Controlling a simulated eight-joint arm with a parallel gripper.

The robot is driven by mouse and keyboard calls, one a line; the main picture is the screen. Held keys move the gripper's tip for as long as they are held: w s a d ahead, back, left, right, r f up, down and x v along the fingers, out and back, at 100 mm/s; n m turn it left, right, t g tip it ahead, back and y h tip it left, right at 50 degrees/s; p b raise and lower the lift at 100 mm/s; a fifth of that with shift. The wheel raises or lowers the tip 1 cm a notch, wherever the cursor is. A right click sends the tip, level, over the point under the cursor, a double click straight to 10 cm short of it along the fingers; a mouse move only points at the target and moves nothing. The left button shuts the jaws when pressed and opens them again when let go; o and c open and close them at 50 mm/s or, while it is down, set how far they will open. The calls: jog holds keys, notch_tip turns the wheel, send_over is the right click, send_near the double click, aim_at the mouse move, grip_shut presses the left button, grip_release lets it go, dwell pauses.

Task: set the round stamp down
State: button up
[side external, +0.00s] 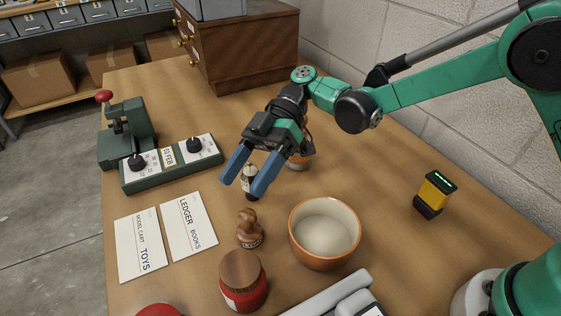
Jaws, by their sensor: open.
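The round stamp (248,229), with a brown wooden knob handle and a round base, stands upright on the wooden table (385,172). My gripper (243,188) is above and behind it in the side view, with its two blue fingers spread apart. The fingers are clear of the stamp, and nothing is visibly held. A small dark bottle with a pale label (250,178) shows between the fingers, partly hidden by them. I cannot tell how far it is from them.
An orange-rimmed bowl (298,236) stands right of the stamp, and a red jar with a wooden lid (242,282) stands in front. Two printed cards (188,230) lie left. A green dial device (170,163) is behind them. A yellow-black block (434,194) stands right, with bare table around it.

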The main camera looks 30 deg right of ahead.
jog(key=s+d+r+m+t+h, duration=0.1)
jog(key=s+d+m+t+h, duration=0.1)
jog(key=d+m+t+h, duration=0.4)
jog(key=s+d+r+m+t+h, duration=0.1)
jog(key=s+d+m+t+h, duration=0.2)
jog(key=d+m, duration=1.1)
jog(key=d+t+h, duration=0.2)
jog(key=d+t, duration=0.1)
jog(key=t, duration=0.2)
jog(key=shift+h, duration=0.4)
